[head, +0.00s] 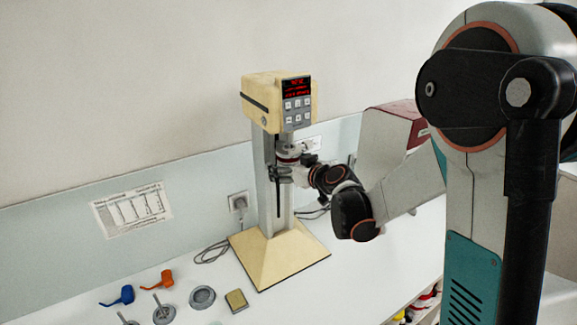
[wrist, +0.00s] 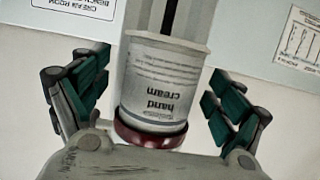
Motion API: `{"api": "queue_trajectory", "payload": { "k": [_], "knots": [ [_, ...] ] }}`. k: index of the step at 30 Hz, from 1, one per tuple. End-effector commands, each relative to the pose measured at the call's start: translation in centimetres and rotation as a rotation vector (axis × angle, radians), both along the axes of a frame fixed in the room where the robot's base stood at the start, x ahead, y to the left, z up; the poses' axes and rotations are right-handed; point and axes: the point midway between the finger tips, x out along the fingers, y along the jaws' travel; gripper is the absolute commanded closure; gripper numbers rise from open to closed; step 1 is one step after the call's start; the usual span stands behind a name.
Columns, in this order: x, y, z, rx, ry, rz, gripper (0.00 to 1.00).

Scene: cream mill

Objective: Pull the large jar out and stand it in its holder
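The large jar (wrist: 155,85) is a white tub labelled "hand cream" with a dark red end. In the wrist view its lettering is upside down and the red end is towards me. In the head view the jar (head: 287,151) is up on the cream mill (head: 275,98), under its head, partly hidden by my gripper. My gripper (wrist: 158,92) is open, with one finger on each side of the jar and gaps between. It also shows in the head view (head: 290,172). A grey ring (head: 202,298) on the bench may be the holder; I cannot tell for sure.
Blue (head: 120,295) and orange (head: 160,279) tools, grey discs with stems (head: 164,314) and a small yellowish block (head: 236,300) lie on the bench left of the mill's base. A red-topped box (head: 395,125) stands behind my arm. Cables lie near the wall socket (head: 239,202).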

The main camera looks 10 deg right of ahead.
Motion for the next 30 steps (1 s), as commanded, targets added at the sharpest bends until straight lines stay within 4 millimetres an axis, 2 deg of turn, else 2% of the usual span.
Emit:
{"api": "queue_trajectory", "payload": {
  "k": [1, 6, 20, 30],
  "knots": [
    [0.0, 0.0, 0.0, 0.000, 0.000, 0.000, 0.36],
    [0.0, 0.0, 0.0, 0.000, 0.000, 0.000, 0.73],
    [0.0, 0.0, -0.2, 0.000, 0.000, 0.000, 0.73],
    [0.0, 0.0, -1.4, 0.000, 0.000, 0.000, 0.73]
  ]
}}
